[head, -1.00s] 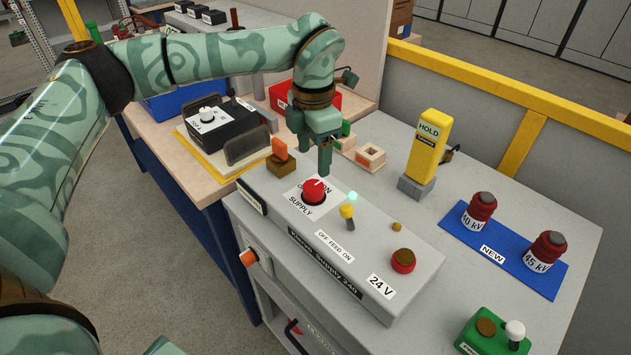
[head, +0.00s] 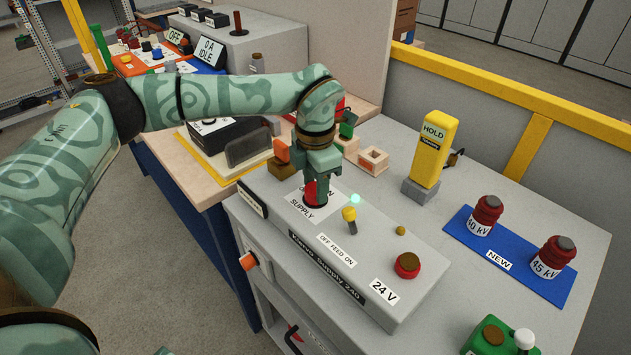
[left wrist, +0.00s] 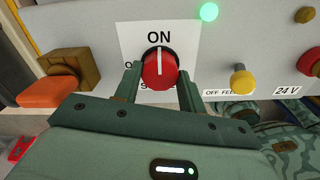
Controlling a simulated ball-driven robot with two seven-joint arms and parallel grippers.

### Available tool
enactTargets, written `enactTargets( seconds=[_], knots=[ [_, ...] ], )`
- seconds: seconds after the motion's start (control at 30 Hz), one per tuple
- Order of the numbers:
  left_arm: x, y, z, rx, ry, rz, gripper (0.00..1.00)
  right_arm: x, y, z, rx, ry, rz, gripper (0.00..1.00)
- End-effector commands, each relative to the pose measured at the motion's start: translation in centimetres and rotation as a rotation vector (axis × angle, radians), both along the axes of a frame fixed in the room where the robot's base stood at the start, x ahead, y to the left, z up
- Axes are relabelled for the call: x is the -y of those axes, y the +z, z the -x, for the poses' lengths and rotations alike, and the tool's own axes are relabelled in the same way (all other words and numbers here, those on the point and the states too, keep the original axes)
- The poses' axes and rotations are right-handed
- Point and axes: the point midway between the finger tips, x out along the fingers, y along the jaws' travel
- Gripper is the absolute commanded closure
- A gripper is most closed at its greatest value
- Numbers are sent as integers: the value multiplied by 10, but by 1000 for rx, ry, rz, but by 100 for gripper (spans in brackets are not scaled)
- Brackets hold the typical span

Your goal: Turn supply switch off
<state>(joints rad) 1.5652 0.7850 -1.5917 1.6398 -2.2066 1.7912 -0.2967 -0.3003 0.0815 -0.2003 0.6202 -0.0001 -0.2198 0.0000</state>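The supply switch is a red round knob (head: 310,194) on a white label plate at the far left end of the grey supply panel (head: 335,235). In the left wrist view the knob (left wrist: 159,70) has a white pointer line aimed up at ON. My left gripper (head: 313,187) points down over the knob and partly hides it in the head view. In the left wrist view its fingers stand on both sides of the knob; they look open, and firm contact is not visible. The lower label text is partly hidden. My right gripper is not in view.
A lit green lamp (head: 355,199) and a yellow toggle (head: 349,214) sit right beside the knob. A red button (head: 407,265) and a yellow HOLD post (head: 433,150) are farther right.

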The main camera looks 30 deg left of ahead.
Motion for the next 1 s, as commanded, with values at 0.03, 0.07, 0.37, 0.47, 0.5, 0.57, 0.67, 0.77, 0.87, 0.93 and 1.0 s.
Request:
enactTargets(
  seconds=[0.03, 0.07, 0.37, 0.47, 0.5, 0.57, 0.67, 0.77, 0.87, 0.93, 1.0],
  knots=[
    [0, 0, 0, 0, 1, 0, 83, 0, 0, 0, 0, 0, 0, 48],
    [0, 0, 0, 0, 2, 0, 82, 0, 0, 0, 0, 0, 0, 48],
    [0, 4, 0, 0, 77, 0, 82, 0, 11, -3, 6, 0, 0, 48],
    [0, 5, 0, 1, 138, 0, 82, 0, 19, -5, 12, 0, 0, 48],
    [0, 5, 0, 2, 168, 0, 82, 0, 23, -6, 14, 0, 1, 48],
    [0, 6, 0, 1, 216, 0, 82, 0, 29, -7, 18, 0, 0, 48],
    [0, 6, 0, 1, 307, 0, 82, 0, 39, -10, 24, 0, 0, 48],
    [0, 7, 0, 2, 402, 1, 82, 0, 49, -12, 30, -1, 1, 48],
    [0, 6, 0, 2, 497, 1, 82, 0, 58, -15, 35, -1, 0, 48],
    [0, 6, 0, 3, 564, 1, 82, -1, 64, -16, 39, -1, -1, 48],
    [0, 6, 0, 2, 630, 0, 82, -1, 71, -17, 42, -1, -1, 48]
  ],
)
